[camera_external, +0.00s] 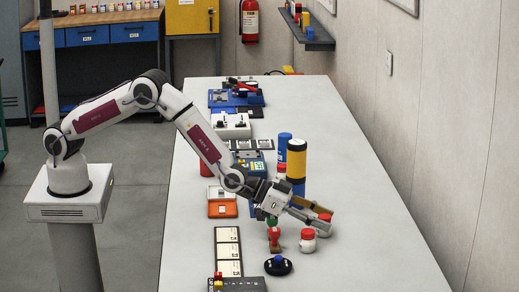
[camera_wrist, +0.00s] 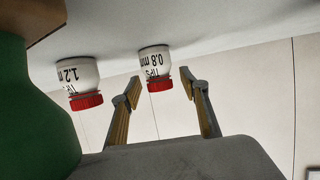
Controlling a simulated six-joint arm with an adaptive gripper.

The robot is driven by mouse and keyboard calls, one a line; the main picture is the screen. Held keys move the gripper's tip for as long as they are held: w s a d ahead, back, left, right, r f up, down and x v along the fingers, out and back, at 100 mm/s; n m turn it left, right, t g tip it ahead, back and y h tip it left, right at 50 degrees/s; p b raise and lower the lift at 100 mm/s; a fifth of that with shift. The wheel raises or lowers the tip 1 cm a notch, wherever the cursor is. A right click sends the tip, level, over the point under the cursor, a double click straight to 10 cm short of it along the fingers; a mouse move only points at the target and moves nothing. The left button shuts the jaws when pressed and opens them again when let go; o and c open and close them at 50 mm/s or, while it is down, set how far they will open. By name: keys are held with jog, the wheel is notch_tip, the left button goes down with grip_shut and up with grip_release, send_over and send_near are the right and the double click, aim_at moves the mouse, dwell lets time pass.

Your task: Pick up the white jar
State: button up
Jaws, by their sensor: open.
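Two small white jars with red lids show in the wrist view, which appears upside down. One jar marked 0.8 mm (camera_wrist: 155,62) is in line with the gap between the fingers. The other, marked 1.2 (camera_wrist: 77,75), is outside the fingers to the left. In the external view one white jar (camera_external: 308,244) stands on the table beside my gripper (camera_external: 329,221). The other jar (camera_external: 324,217) shows mainly its red lid between the fingers, its body largely hidden. My gripper is open, low over the table, with its fingers reaching toward that jar. It holds nothing.
A green object with a tan base (camera_wrist: 30,110) fills the left of the wrist view, very close. The table's right front (camera_external: 370,260) is clear.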

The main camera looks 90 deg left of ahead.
jog(key=shift+w+d+f, duration=0.1)
jog(key=shift+w+f, duration=0.05)
jog(key=shift+w, duration=0.25)
jog(key=shift+c, duration=0.3)
jog(key=c, duration=1.2)
